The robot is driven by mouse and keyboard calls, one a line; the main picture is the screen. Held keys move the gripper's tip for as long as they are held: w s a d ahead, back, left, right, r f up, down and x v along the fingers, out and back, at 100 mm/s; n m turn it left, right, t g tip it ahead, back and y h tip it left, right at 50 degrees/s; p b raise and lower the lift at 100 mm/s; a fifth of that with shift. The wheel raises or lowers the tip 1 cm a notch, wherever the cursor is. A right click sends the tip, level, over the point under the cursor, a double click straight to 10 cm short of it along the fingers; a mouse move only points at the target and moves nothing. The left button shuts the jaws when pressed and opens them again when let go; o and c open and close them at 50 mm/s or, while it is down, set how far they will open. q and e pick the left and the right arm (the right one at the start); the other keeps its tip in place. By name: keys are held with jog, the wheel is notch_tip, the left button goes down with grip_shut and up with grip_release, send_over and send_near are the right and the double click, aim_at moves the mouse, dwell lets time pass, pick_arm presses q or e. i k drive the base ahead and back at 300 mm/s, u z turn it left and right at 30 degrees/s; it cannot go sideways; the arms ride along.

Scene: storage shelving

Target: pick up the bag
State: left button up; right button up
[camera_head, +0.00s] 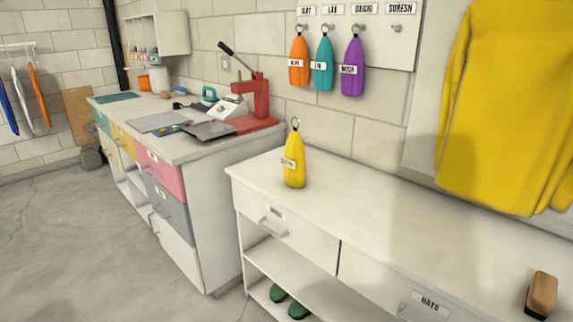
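A yellow bag-like item (296,172) with a small white tag and a metal ring on top stands upright on the white cabinet top (370,215), near its back left corner. Similar orange (299,58), teal (324,68) and purple (353,72) items hang by rings from hooks on the wall board above. I cannot tell which of these the task calls the bag. Neither of my grippers is in view.
A brush-like wooden block (542,293) lies at the cabinet's right end. A yellow garment (506,110) hangs above. Left is a workbench (205,150) with a red press (256,100) and coloured drawers. Green shoes (279,293) sit on the lower shelf. The floor at left is clear.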

aim_at(294, 161)
jog(key=u, duration=0.45)
jog(key=i, duration=1.4)
jog(key=z, duration=0.7)
